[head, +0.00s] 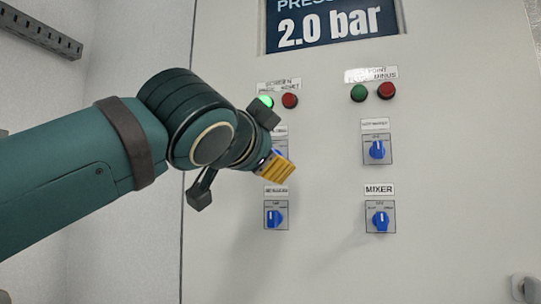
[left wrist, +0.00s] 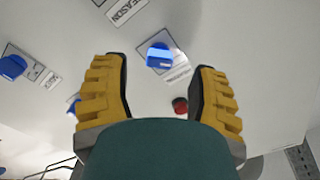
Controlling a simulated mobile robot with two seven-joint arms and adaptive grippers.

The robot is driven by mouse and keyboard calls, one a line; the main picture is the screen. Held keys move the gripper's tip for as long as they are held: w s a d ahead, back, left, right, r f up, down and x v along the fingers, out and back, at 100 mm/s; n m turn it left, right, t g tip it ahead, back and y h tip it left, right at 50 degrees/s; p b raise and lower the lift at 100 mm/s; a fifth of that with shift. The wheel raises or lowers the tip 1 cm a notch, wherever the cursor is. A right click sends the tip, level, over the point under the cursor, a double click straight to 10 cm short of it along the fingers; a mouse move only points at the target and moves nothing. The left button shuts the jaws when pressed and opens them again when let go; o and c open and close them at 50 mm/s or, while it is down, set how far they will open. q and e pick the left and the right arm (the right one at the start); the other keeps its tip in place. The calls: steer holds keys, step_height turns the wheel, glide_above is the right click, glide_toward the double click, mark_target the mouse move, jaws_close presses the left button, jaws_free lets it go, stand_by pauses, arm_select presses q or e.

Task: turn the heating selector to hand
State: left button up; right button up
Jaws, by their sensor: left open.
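In the head view the upper-left blue selector (head: 279,153) is mostly hidden behind my left gripper (head: 275,168), and its label is partly covered and unreadable. By its place in the panel's left column, it may be the heating selector. In the left wrist view a blue selector knob (left wrist: 159,56) on its plate lies between and beyond the two yellow fingers. The left gripper is open, its fingers spread wide, with nothing between the pads. I cannot tell how far the fingertips are from the panel. The knob's exact pointing is unclear. My right gripper is not in view.
A lower-left selector (head: 275,218), an upper-right selector (head: 377,150) and the mixer selector (head: 380,221) surround it. A lit green button (head: 266,101) and a red button (head: 290,100) sit just above. The panel's lower part is bare.

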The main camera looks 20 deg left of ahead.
arm_select(q)
steer(key=s, duration=0.8)
steer(key=shift+a, duration=0.15)
